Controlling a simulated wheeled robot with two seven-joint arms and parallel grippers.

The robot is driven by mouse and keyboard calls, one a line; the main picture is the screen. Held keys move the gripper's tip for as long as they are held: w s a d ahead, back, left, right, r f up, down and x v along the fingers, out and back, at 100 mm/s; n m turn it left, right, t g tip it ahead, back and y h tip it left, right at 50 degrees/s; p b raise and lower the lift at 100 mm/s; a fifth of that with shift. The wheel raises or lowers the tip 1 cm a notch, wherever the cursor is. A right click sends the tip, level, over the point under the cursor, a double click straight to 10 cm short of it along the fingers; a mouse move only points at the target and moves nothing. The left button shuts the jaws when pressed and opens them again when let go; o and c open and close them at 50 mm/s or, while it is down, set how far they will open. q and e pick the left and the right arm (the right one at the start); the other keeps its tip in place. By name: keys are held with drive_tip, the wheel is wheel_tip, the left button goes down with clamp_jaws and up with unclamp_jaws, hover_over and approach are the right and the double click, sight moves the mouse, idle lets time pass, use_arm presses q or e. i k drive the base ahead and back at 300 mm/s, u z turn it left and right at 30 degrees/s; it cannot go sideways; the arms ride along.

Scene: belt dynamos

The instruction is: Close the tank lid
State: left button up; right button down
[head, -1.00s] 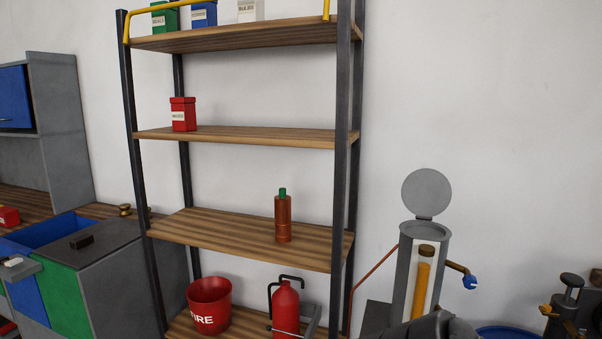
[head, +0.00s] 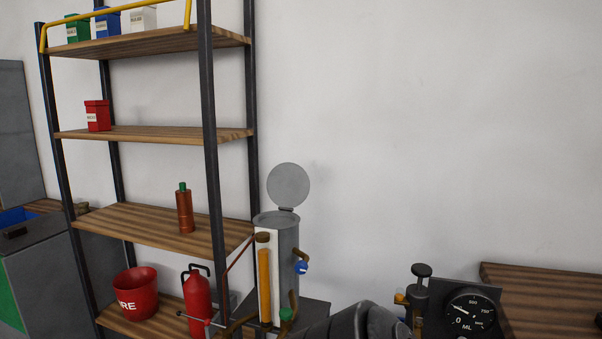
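The tank (head: 286,239) is a grey upright cylinder with an orange level column (head: 265,285) on its front, right of the shelf. Its round grey lid (head: 288,184) stands raised on a hinge at the back of the rim, so the tank is open. A blue-handled tap (head: 301,268) sticks out on the tank's right side. A dark part of my arm (head: 362,322) shows at the bottom edge, in front of and right of the tank, apart from the lid. No gripper fingertips show.
A metal shelf rack (head: 209,150) stands close left of the tank, holding a copper bottle (head: 185,212), a red fire bucket (head: 136,292) and a red extinguisher (head: 197,302). A dial gauge (head: 470,315) and a wooden bench (head: 550,300) are at the right. The wall above is clear.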

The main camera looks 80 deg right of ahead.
sight(288, 183)
drive_tip(key=k, duration=0.7)
drive_tip(key=z, duration=0.85)
